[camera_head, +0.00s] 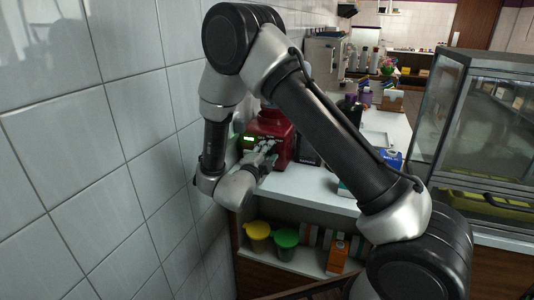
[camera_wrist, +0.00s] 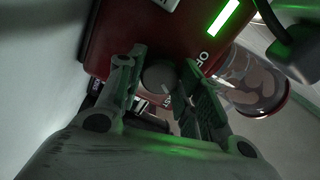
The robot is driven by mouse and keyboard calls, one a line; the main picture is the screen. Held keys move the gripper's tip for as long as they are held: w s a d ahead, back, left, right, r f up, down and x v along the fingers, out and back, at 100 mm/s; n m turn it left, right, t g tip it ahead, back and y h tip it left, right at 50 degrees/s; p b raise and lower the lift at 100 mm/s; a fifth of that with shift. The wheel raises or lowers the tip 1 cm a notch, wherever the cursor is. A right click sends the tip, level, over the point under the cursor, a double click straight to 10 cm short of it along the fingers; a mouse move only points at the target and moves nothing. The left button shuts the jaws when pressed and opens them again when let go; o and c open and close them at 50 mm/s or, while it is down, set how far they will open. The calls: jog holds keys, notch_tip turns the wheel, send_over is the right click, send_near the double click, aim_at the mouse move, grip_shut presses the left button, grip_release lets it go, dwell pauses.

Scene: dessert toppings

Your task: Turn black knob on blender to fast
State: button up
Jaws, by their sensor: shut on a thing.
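The red blender (camera_head: 281,126) stands at the near end of the white counter, by the tiled wall. In the wrist view its red front (camera_wrist: 120,28) fills the top, with a lit green display (camera_wrist: 223,18). The round dark knob (camera_wrist: 160,74) is on that front, between my fingers. My gripper (camera_wrist: 158,82) is shut on the knob, one finger on each side. White lettering shows around the knob, but it is partly hidden and I cannot read which setting the knob points to. In the head view my gripper (camera_head: 266,152) is against the blender front and the knob is hidden.
The tiled wall (camera_head: 130,120) is close on the left. The white counter (camera_head: 310,190) runs back with several items behind the blender. A glass display case (camera_head: 480,125) stands at right. Yellow (camera_head: 257,230) and green (camera_head: 286,238) lidded tubs sit on the shelf below.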

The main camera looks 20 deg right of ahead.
jog(key=shift+m, duration=0.8)
jog(key=o, duration=1)
jog(key=shift+o, duration=0.2)
jog(key=v, duration=1.2)
